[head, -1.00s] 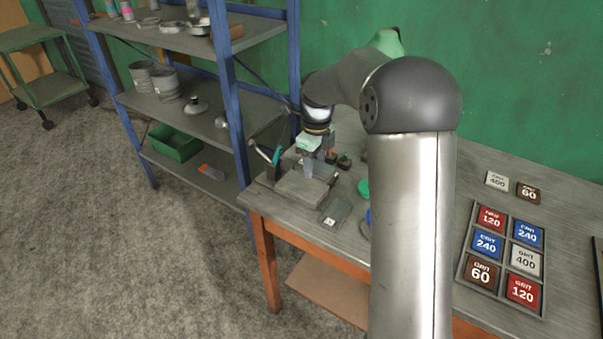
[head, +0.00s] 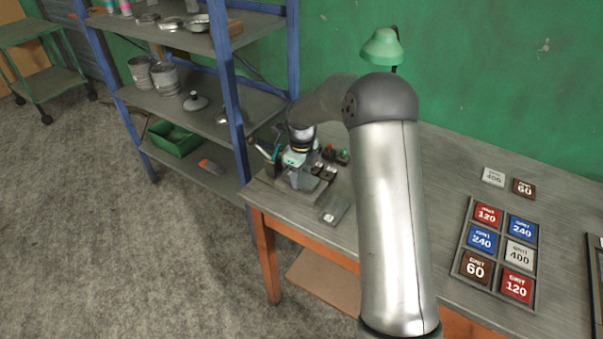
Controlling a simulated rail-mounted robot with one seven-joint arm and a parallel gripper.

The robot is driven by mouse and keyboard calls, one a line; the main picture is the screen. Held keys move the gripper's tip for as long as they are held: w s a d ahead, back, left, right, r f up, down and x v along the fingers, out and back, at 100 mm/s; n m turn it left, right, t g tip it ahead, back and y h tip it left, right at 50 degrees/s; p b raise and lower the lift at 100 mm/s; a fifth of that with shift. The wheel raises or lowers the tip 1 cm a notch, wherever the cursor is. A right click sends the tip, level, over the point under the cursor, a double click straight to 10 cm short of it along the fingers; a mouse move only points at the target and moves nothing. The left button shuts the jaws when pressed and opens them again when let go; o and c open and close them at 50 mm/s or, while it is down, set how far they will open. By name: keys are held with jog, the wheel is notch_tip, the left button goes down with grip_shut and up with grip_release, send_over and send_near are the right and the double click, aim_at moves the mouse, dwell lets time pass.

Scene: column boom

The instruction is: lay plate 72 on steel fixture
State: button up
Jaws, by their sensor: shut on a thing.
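My gripper (head: 301,176) is at the back left of the workbench, low over a grey block-like fixture (head: 318,193) that I take for the steel fixture. The gripper is shut on a small grey piece, which I take for plate 72. The piece is mostly hidden by the gripper and no number can be read on it. I cannot tell whether it touches the fixture. A flat grey piece with a white label (head: 334,211) lies in front of the fixture, apart from the gripper; its marking is too small to read.
Small red and green items (head: 335,155) stand just behind the gripper. A blue-framed shelf (head: 231,90) rises close on the left. A green lamp (head: 381,47) stands behind my arm. A tray of grit squares (head: 460,262) and two loose squares lie at right.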

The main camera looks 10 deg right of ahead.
aim_at(301, 178)
jog(key=shift+f, duration=0.2)
jog(key=o, duration=1.4)
jog(key=shift+r, duration=0.1)
jog(key=shift+o, duration=0.2)
notch_tip(301, 178, up, 12)
jog(key=b, duration=0.2)
jog(key=s+r+n, duration=0.2)
jog(key=s+n, duration=0.4)
jog(key=s, duration=0.2)
jog(key=s+r+n, duration=0.3)
jog(key=s+n, duration=0.4)
jog(key=s, duration=0.2)
jog(key=s+f+n, duration=0.2)
jog(key=s+n, duration=0.5)
jog(key=s, duration=0.3)
jog(key=s+f+n, duration=0.3)
jog(key=s+n, duration=0.4)
jog(key=s, duration=0.2)
jog(key=shift+s+d+t, duration=0.3)
jog(key=shift+s+d, duration=0.1)
